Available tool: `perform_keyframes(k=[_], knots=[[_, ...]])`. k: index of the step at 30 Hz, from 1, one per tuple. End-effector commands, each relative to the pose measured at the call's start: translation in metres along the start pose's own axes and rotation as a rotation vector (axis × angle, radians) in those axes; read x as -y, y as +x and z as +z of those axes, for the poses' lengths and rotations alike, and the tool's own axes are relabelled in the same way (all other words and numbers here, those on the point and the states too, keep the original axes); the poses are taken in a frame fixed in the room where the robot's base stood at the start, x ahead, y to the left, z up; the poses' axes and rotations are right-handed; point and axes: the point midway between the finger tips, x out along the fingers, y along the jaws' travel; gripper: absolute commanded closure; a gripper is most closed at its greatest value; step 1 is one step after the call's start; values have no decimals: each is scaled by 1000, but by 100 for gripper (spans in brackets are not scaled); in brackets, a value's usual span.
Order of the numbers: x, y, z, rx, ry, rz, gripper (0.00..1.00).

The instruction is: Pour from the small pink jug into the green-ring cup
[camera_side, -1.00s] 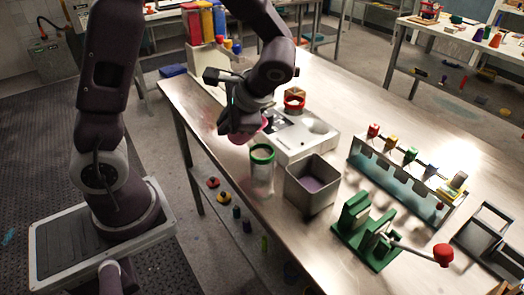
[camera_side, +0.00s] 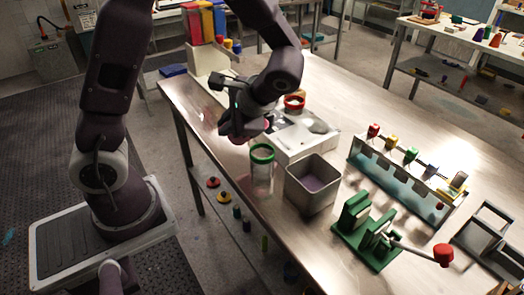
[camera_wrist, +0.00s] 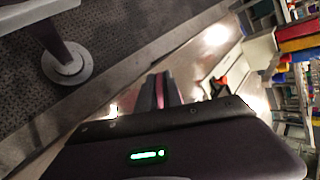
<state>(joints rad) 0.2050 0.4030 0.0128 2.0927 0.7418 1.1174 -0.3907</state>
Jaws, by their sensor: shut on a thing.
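The cup with the green ring (camera_side: 262,154) is clear-walled and stands upright on the metal table near its left edge. My gripper (camera_side: 250,132) is just behind and above it, a little to its left, tilted. The small pink jug (camera_side: 265,126) is mostly hidden by my gripper in the side view, with only bits of pink showing at the fingers. My gripper is shut on it. In the wrist view a strip of pink (camera_wrist: 160,91) shows between the fingers. The jug's mouth and contents are hidden, and I see no stream.
A square grey metal bin (camera_side: 312,183) stands right beside the cup. A white device (camera_side: 300,140) with a red-ringed cup (camera_side: 294,103) is behind. A green press (camera_side: 366,230) with a red-knobbed lever is in front, and a rack of coloured bottles (camera_side: 408,170) is at right.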

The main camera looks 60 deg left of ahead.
Motion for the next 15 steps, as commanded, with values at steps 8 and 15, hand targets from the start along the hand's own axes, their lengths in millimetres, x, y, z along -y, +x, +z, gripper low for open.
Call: perform_keyframes(k=[8,15], knots=[[-2,-1,-1,8,1,-15,100],[-2,0,-1,16,0,-27,100]])
